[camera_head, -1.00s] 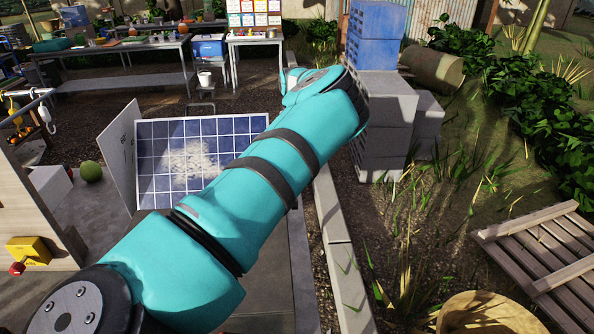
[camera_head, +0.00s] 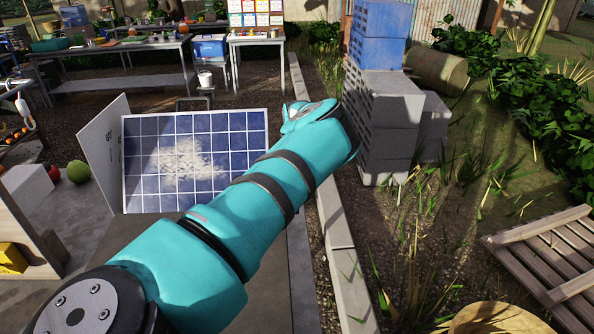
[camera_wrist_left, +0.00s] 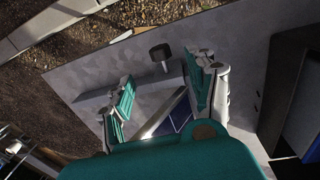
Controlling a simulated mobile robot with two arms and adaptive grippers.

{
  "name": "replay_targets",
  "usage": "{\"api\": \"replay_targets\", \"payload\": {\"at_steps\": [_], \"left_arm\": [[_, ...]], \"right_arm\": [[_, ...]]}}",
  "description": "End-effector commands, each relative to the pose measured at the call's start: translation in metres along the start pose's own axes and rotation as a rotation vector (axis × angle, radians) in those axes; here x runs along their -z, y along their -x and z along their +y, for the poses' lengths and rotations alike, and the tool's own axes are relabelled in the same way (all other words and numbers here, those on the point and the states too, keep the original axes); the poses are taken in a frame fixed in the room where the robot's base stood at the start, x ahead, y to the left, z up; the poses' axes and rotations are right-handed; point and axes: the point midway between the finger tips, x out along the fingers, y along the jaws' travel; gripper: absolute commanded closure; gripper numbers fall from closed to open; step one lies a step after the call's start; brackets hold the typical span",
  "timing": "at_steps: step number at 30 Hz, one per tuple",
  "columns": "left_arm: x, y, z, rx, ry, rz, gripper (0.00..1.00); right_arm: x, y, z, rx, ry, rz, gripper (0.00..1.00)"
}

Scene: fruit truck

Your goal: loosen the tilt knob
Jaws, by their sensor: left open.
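A blue solar panel (camera_head: 235,150) with a pale dusty patch stands tilted in the head view, beside a grey angle board (camera_head: 100,150) marked with degrees. A strip of the panel (camera_wrist_left: 183,112) shows between the fingers. My right gripper is not in view.
Grey blocks (camera_head: 385,120) with blue crates (camera_head: 377,45) stand right of my arm. A concrete curb (camera_head: 335,215) runs alongside. A wooden pallet (camera_head: 550,255) lies at right. A table (camera_head: 110,48) stands at the back.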

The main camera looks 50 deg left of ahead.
Motion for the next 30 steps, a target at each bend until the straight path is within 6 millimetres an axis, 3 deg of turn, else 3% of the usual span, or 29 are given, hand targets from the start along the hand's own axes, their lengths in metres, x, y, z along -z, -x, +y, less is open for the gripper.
{"api": "replay_targets", "payload": {"at_steps": [9, 15, 29, 30], "left_arm": [[0.002, -0.071, 0.000, 0.000, -0.002, 0.003, 0.42], [0.001, -0.102, 0.000, 0.000, -0.002, 0.001, 0.42], [0.000, -0.113, 0.000, -0.001, 0.000, 0.000, 0.42], [0.000, -0.113, 0.000, -0.001, 0.000, 0.000, 0.46]], "right_arm": [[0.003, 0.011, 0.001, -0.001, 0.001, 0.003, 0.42], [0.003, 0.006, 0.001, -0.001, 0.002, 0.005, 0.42], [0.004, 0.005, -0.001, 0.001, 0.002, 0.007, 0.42], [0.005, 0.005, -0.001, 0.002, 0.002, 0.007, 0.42]]}}
